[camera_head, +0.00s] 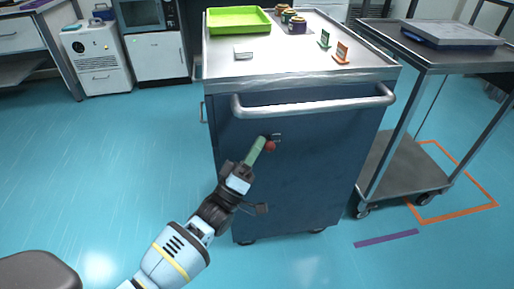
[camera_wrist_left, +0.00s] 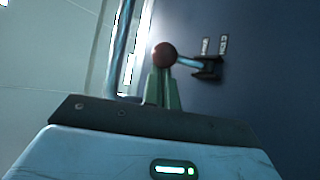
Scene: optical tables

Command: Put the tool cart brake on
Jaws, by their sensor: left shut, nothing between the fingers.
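The dark blue tool cart (camera_head: 300,190) stands in the middle of the head view. Its brake lever has a red ball knob (camera_head: 270,146) on the cart's front face, below the handle bar (camera_head: 315,102). In the left wrist view the knob (camera_wrist_left: 164,55) sits on a short metal rod (camera_wrist_left: 188,63) from a dark bracket (camera_wrist_left: 208,69), pointing left and slightly up. My left gripper (camera_head: 261,143) is shut and empty, its green fingers (camera_wrist_left: 161,82) right at the knob. The fingertips overlap the knob's lower edge; contact is unclear. My right gripper is not in view.
The cart top holds a green tray (camera_head: 238,20), several dark jars and two small signs. A grey trolley (camera_head: 398,160) stands close on the right. Orange and purple floor markings (camera_head: 387,239) lie nearby. The blue floor left of the cart is clear.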

